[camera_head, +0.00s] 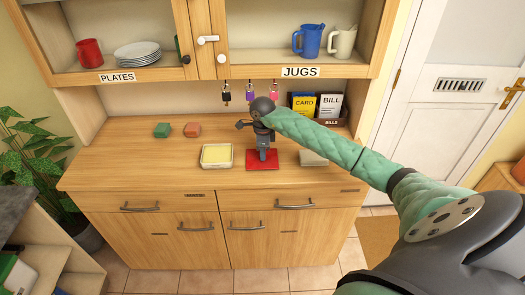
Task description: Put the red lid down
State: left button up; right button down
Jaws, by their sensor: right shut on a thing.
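The red lid (262,165) is a flat red square at the wooden counter top (150,165), near its middle. My right gripper (263,154) points straight down and is shut on the lid from above. The fingers hide the lid's centre and whatever part they grip. I cannot tell whether the lid touches the counter or hangs just above it. My left gripper is not in view.
An open cream container (217,165) with yellow contents stands just left of the lid. A pale container (314,160) lies to the right, partly under my arm. The counter's front left is clear.

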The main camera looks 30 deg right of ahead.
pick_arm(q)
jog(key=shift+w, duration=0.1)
pick_arm(e)
jog(key=shift+f, duration=0.1)
jog(key=c, duration=1.3)
grip_release()
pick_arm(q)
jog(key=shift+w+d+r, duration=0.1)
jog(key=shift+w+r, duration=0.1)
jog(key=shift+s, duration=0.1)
pick_arm(e)
jog(key=shift+r, duration=0.2)
jog(key=shift+r+b, duration=0.25)
jog(key=shift+b, duration=0.05)
notch_tip(320, 180, up, 3)
jog(key=shift+r+b, duration=0.1)
jog(key=shift+b, duration=0.8)
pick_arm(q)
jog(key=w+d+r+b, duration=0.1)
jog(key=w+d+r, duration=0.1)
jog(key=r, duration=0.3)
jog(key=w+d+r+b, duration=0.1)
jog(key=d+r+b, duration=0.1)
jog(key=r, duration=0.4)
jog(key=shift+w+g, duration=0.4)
pick_arm(e)
notch_tip(320, 180, up, 8)
jog(key=shift+r, duration=0.1)
